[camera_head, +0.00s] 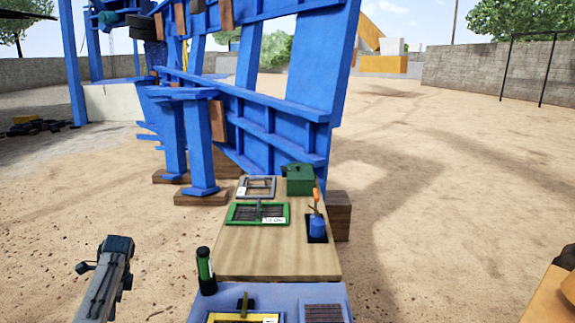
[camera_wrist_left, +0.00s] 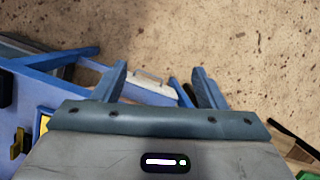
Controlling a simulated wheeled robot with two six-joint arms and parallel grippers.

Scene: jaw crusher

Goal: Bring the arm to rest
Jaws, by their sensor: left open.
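My left gripper (camera_head: 104,272) is at the lower left of the head view, over bare sandy ground and apart from the table. In the left wrist view its two blue-grey fingers (camera_wrist_left: 162,86) stand apart with nothing held between them. Sandy ground lies past the fingertips, and part of a blue frame shows behind and between the fingers. My right gripper does not show in either view.
A wooden table (camera_head: 270,258) holds a green-framed panel (camera_head: 243,214), a green box (camera_head: 299,180) and a blue pot with an orange-handled tool (camera_head: 317,226). A black-green cylinder (camera_head: 205,268) stands nearer. The tall blue machine (camera_head: 322,60) rises behind. Open ground lies left and right.

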